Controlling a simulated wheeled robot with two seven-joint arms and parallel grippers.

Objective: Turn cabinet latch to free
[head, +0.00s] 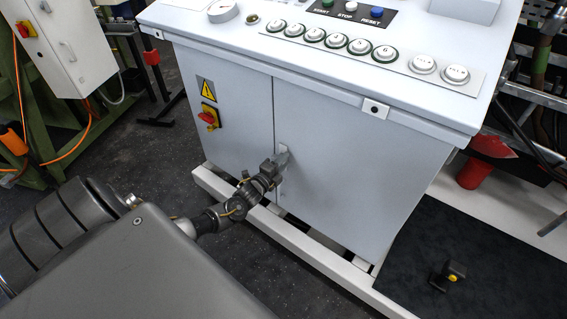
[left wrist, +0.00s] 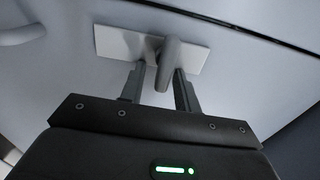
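The cabinet latch (left wrist: 170,58) is a grey lever on a pale rectangular plate (left wrist: 112,42), fixed to the cabinet door beside the door seam. In the left wrist view the lever hangs down from the plate, slightly tilted. My left gripper (left wrist: 161,72) is open, with one finger on each side of the lever and a visible gap on the left. I cannot tell whether the right finger touches it. In the head view my left gripper (head: 279,160) is at the door and hides most of the latch. My right gripper is not in view.
The light grey cabinet (head: 350,170) has a button panel (head: 370,48) on top and a red-yellow switch (head: 208,117) on its left door. A white base rail (head: 300,243) runs along its foot. A small black-and-yellow object (head: 447,276) is on the dark mat (head: 480,235) at right.

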